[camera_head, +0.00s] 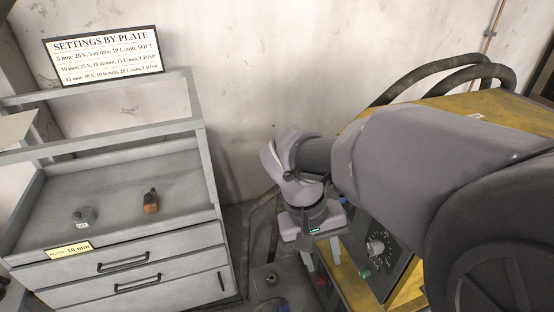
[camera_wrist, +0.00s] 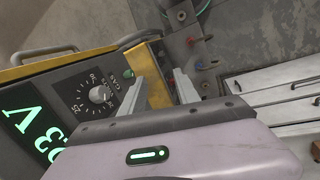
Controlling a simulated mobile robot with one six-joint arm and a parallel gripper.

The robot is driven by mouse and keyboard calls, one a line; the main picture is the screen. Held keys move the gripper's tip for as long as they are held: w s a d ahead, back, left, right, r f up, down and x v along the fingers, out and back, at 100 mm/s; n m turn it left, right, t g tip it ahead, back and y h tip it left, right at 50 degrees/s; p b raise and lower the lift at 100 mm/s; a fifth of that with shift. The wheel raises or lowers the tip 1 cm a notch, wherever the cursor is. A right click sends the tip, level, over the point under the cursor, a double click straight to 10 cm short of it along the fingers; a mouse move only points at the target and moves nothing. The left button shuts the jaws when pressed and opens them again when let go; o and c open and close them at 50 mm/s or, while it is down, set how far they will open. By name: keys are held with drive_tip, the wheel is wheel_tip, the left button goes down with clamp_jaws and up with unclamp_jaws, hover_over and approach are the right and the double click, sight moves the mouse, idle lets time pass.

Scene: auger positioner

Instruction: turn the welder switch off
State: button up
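The welder is a yellow box with a dark front panel (camera_head: 384,262), partly hidden behind my arm. Its panel also shows in the wrist view (camera_wrist: 75,85), with a pale round dial (camera_wrist: 99,95), a lit green voltage readout (camera_wrist: 32,135) and a small green knob (camera_wrist: 127,73). In the head view the dial (camera_head: 376,247) and green knob (camera_head: 364,274) are right of my gripper. I cannot tell for sure which part is the switch. My gripper (camera_wrist: 158,75) is open and empty, its fingers apart in front of the panel's edge by the green knob.
A grey drawer cabinet (camera_head: 130,262) stands left, with a grey weight-like piece (camera_head: 84,215) and an orange-brown item (camera_head: 151,202) on top. A settings sign (camera_head: 103,56) hangs above. A grey box with small fittings (camera_wrist: 190,50) is beside the welder. Dark hoses (camera_head: 440,70) loop behind.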

drive_tip(key=w+a+f+n+h+b, duration=0.1)
drive_tip(key=w+a+f+n+h, duration=0.25)
drive_tip(key=f, duration=0.65)
drive_tip(key=w+a+f+n+h+b, duration=0.1)
drive_tip(key=w+a+f+n+h, duration=0.3)
drive_tip(key=f, duration=0.6)
drive_tip(key=n+t+h, duration=0.4)
drive_tip(key=n+t, duration=0.3)
drive_tip(key=t, duration=0.3)
approach(321, 280)
drive_tip(key=f+b+x, duration=0.1)
drive_tip(key=b+x, duration=0.1)
drive_tip(key=x, duration=0.6)
drive_tip(key=shift+f+t, duration=0.3)
clamp_jaws()
